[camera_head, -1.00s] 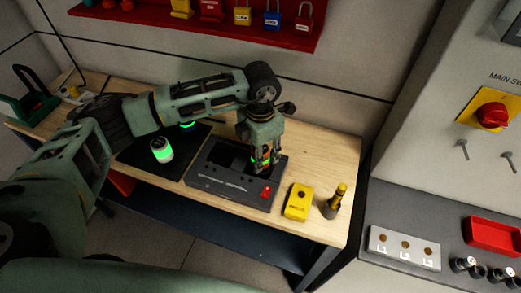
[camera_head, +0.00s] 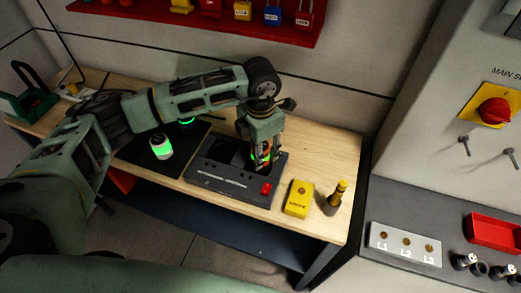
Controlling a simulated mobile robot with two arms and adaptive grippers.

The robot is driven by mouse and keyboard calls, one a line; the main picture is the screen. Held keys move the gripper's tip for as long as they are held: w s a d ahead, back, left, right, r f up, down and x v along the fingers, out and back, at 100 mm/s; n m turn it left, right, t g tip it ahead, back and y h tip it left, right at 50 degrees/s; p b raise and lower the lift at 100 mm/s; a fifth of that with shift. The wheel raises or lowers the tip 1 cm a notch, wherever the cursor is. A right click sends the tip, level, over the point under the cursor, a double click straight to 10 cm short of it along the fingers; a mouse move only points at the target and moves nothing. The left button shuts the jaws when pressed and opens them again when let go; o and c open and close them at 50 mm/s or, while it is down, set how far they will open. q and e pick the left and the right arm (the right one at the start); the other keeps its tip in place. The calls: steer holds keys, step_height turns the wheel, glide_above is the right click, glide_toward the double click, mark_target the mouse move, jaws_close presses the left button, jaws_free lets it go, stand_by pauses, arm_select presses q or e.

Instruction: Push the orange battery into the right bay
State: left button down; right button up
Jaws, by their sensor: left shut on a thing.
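My left gripper (camera_head: 262,165) points down over the right part of the dark charger box (camera_head: 232,190) on the wooden bench. It is shut on the orange battery (camera_head: 264,154), of which only a small orange patch shows between the fingers. The battery's lower end is hidden by the fingers and the box, so I cannot tell how deep it sits in the right bay. The left bay (camera_head: 228,152) looks dark and empty. My right gripper is not in view.
A yellow box (camera_head: 299,197) and a yellow-topped tool (camera_head: 337,196) stand right of the charger. A red lamp or switch (camera_head: 266,188) is on the charger's front right corner.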

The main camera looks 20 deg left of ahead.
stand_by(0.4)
arm_select(q)
steer(key=shift+b, duration=0.3)
stand_by(0.3)
steer(key=shift+f+b, duration=0.55)
steer(key=c, duration=1.5)
jaws_free()
steer(key=shift+o, duration=0.2)
steer(key=shift+r+p, duration=1.45)
steer(key=shift+r, duration=1.45)
steer(key=shift+r+p, duration=1.15)
steer(key=shift+r, duration=1.5)
steer(key=shift+d, duration=0.1)
